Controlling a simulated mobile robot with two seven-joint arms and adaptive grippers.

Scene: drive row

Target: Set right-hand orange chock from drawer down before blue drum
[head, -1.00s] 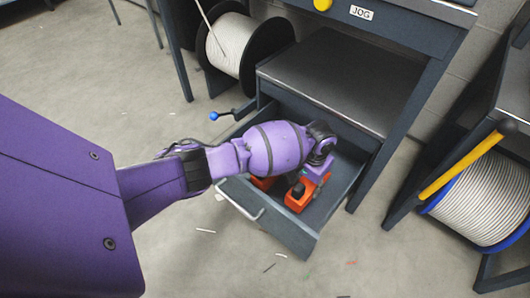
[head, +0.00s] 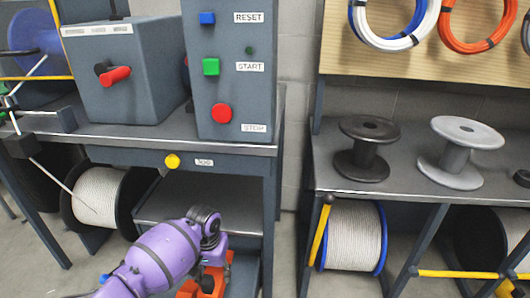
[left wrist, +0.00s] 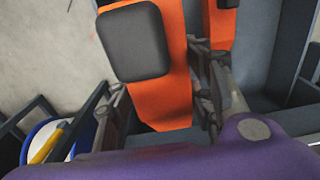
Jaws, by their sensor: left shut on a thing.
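The right-hand orange chock (head: 214,279) is in the open drawer (head: 245,272) under the bench, at the bottom of the head view. My left gripper (head: 214,256) reaches down onto it. In the left wrist view my left gripper (left wrist: 160,98) is shut on this chock (left wrist: 172,65), which has a dark pad on it. The other orange chock (left wrist: 219,22) lies beside it in the drawer. The blue drum (head: 353,235), wound with pale rope, stands on the floor under the right bench. My right gripper is not in view.
A yellow bar (head: 320,232) stands by the blue drum's left side. A bench leg (head: 268,225) stands between drawer and drum. A black reel (head: 98,195) sits left of the drawer. Control boxes (head: 236,70) and empty spools (head: 366,150) stand on the benches above.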

